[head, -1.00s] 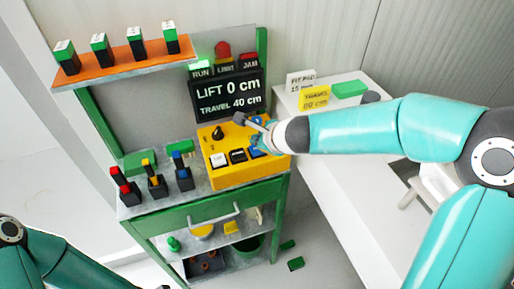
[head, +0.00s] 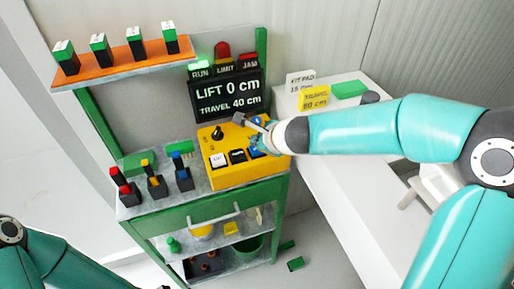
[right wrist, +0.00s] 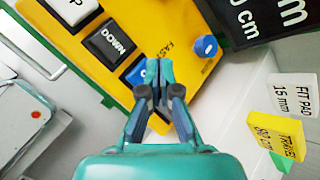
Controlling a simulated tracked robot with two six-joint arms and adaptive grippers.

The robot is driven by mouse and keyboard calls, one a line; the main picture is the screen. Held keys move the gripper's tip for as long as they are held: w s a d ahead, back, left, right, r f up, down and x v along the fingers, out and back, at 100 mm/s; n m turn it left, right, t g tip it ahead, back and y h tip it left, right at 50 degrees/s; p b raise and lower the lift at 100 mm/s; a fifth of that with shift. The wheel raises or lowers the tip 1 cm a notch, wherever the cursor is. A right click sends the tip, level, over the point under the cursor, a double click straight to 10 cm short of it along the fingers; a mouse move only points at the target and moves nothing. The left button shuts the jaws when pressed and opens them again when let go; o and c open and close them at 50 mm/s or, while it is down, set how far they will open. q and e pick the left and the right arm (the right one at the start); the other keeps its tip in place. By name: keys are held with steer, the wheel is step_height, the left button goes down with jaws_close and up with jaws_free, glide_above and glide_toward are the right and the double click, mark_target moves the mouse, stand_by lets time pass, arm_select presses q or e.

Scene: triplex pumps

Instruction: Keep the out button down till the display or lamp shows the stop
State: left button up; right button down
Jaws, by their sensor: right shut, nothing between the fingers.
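The yellow control box (head: 228,178) stands on the green-framed bench, with white UP and black DOWN (right wrist: 110,40) buttons. The blue button (right wrist: 134,74), its label mostly covered, is beside DOWN; I take it to be the out button. My right gripper (right wrist: 160,64) is shut and empty, its tips over this button's right edge; I cannot tell whether it is pressed in. The display (head: 228,95) reads LIFT 0 cm, TRAVEL 40 cm. Above it, the green RUN lamp (head: 199,66) glows; the red LIMIT lamp (head: 222,50) and JAM lamp (head: 249,60) look dull. My left gripper is out of view.
A blue round knob (right wrist: 205,46) sits near the FAST marking on the box. A yellow TRAVEL 80 cm card (head: 314,97) and a FIT PAD 15 mm card (head: 300,78) stand on the white table (head: 340,150) at right. Black-based switches (head: 155,185) stand left of the box.

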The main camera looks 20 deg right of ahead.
steer(key=shift+f, duration=0.35)
